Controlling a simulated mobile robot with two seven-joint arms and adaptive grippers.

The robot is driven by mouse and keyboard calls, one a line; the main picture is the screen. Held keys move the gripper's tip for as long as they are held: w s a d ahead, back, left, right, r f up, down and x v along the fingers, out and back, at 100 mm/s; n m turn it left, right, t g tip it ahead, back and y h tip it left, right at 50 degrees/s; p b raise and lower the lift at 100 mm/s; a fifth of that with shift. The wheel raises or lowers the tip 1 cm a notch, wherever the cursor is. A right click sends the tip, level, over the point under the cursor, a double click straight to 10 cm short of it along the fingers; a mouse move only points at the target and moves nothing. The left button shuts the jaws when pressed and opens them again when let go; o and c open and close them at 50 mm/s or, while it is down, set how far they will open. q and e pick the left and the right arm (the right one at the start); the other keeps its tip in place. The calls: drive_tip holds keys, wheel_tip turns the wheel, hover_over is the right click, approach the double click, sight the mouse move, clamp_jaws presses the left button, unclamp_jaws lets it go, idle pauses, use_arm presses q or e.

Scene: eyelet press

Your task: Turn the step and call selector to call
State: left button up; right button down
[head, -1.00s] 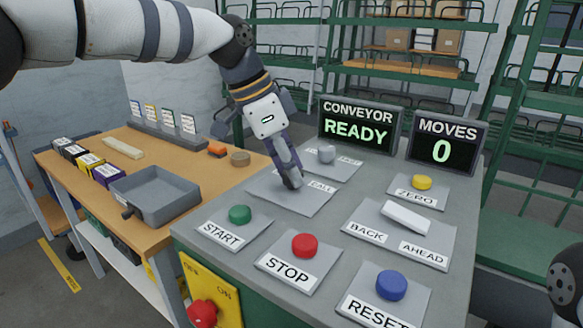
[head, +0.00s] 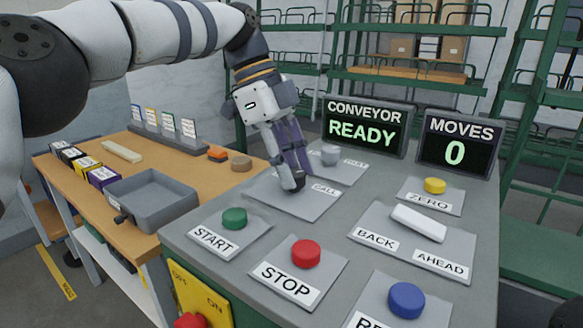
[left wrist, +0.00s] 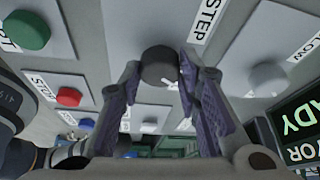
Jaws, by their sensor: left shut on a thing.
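The step and call selector is a dark round knob (left wrist: 159,67) on a light plate (head: 262,188) of the grey console. The word CALL (head: 325,190) is at the plate's right in the head view. The word STEP (left wrist: 205,18) shows in the left wrist view. My left gripper (head: 292,184) reaches down onto the plate and is shut on the knob, with one finger on each side of it (left wrist: 160,82). The fingers hide most of the knob in the head view. I cannot tell which way the knob points. My right gripper is not in view.
Close by are a grey knob (head: 330,156), the green START button (head: 235,218), red STOP button (head: 306,254), blue RESET button (head: 407,300), yellow ZERO button (head: 435,186) and white BACK/AHEAD rocker (head: 419,224). Displays (head: 363,126) read CONVEYOR READY and MOVES 0.

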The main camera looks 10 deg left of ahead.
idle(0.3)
use_arm(q)
drive_tip(key=o, duration=1.1)
